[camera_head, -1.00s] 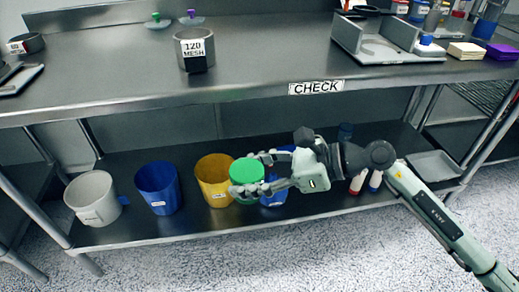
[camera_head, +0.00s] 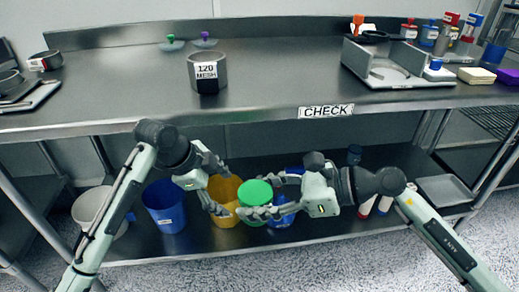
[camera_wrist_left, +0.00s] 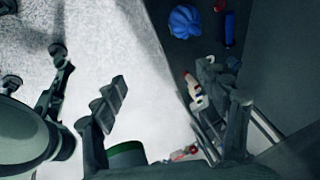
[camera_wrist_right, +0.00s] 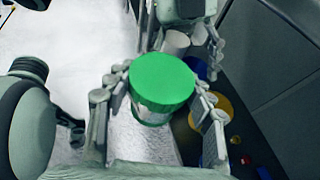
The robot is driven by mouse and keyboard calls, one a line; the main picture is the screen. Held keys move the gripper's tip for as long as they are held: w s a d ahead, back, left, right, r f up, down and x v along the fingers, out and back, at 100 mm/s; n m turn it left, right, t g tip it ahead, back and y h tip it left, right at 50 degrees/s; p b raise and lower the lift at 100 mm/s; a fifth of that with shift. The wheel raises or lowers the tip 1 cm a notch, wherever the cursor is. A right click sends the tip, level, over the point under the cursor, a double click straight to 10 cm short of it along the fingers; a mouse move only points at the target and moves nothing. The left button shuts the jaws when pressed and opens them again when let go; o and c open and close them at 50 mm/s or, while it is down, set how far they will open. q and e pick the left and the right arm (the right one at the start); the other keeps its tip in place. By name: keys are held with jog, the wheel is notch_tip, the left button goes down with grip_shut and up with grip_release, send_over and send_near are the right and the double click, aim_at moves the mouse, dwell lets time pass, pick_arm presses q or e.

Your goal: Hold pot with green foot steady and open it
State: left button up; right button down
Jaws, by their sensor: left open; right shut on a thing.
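The pot with the green foot (camera_head: 256,188) shows mostly as a bright green round end facing up, with a pale body below it in the right wrist view (camera_wrist_right: 160,85). My right gripper (camera_head: 250,197) is shut on the pot from the right, with a finger on each side. The pot is held in front of the lower shelf, near the yellow bin. My left gripper (camera_head: 226,190) is open just left of the pot, its fingers spread and empty. In the left wrist view a dark green edge (camera_wrist_left: 126,153) shows low between its fingers. I cannot tell whether they touch the pot.
The lower shelf (camera_head: 290,238) holds a white bin (camera_head: 92,208), a blue bin (camera_head: 165,207), a yellow bin (camera_head: 222,237) and red-and-white bottles (camera_head: 367,205). The steel worktop (camera_head: 270,85) overhangs above, carrying a 120 mesh sieve (camera_head: 207,72). Open floor lies in front.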

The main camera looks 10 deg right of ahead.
pick_arm(q)
notch_tip(320, 180, up, 9)
jog(key=d+m, duration=0.2)
jog(key=m, duration=0.3)
notch_tip(320, 180, up, 9)
jog(key=m+g+y, duration=0.3)
jog(key=m+y, duration=0.1)
jog(key=m, duration=1)
send_over(260, 191)
jog(key=shift+w+d+f, duration=0.1)
jog(key=shift+w+f, duration=0.1)
jog(key=shift+w, duration=0.25)
jog(key=shift+s+r+m+y, duration=0.15)
jog(key=shift+s+m+y, duration=0.15)
jog(key=shift+m, duration=0.2)
jog(key=shift+s+a+f, duration=0.1)
jog(key=shift+a+f, duration=0.1)
jog(key=shift+f, duration=0.1)
notch_tip(260, 191, down, 7)
jog(key=shift+f, duration=0.15)
